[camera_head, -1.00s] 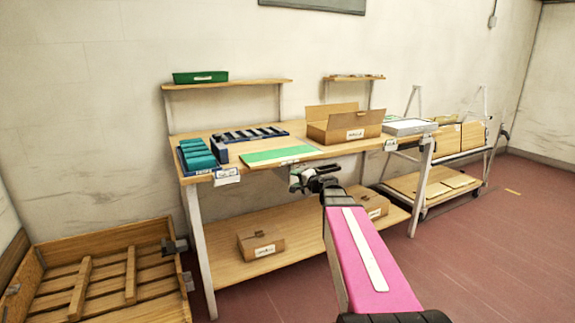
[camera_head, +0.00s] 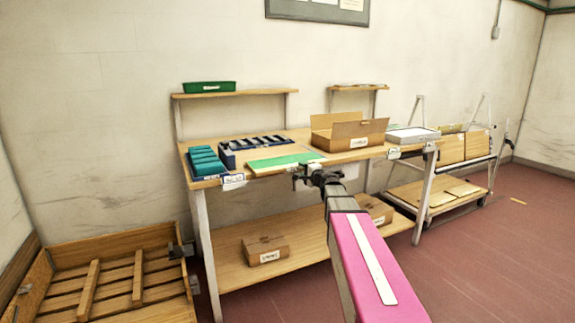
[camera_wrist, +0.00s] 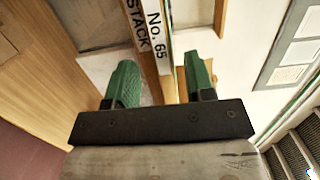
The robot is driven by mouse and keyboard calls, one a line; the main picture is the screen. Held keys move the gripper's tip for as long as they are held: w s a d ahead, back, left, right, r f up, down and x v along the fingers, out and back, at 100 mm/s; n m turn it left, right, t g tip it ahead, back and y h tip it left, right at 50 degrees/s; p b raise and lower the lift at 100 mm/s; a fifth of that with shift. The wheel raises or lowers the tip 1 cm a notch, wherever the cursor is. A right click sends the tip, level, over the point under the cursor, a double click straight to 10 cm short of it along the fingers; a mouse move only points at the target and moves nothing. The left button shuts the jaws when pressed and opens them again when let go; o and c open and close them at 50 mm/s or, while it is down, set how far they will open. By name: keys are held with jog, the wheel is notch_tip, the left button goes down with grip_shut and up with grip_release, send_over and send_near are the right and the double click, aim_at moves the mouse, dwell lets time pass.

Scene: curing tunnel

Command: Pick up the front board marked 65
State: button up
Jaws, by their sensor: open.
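My gripper (camera_head: 303,180) is in front of the workbench's front edge in the head view. In the wrist view its two green fingers (camera_wrist: 160,78) stand apart, with nothing clasped between them. A white label reading "No. 65" (camera_wrist: 155,28) lies just beyond the fingertips, between their lines. A second white label reading "STACK" (camera_wrist: 136,22) is directly beside it. I cannot tell how much of the board carrying the 65 shows, or the exact gap to it. In the head view a green-topped flat stack (camera_head: 284,162) lies at the bench's front edge, just behind the gripper.
On the bench (camera_head: 390,151) are teal blocks (camera_head: 206,162), a blue slotted rack (camera_head: 227,158) and an open cardboard box (camera_head: 335,142). Cartons (camera_head: 265,250) sit on its lower shelf. A wooden crate (camera_head: 110,235) stands left and a cart (camera_head: 440,194) right.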

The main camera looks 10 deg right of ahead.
aim_at(301, 168)
jog(key=x, duration=0.4)
jog(key=shift+w+d+r, duration=0.1)
jog(key=shift+w+r, duration=0.05)
grip_shut()
notch_tip(301, 168, up, 10)
jog(key=shift+r, duration=0.1)
dwell(0.5)
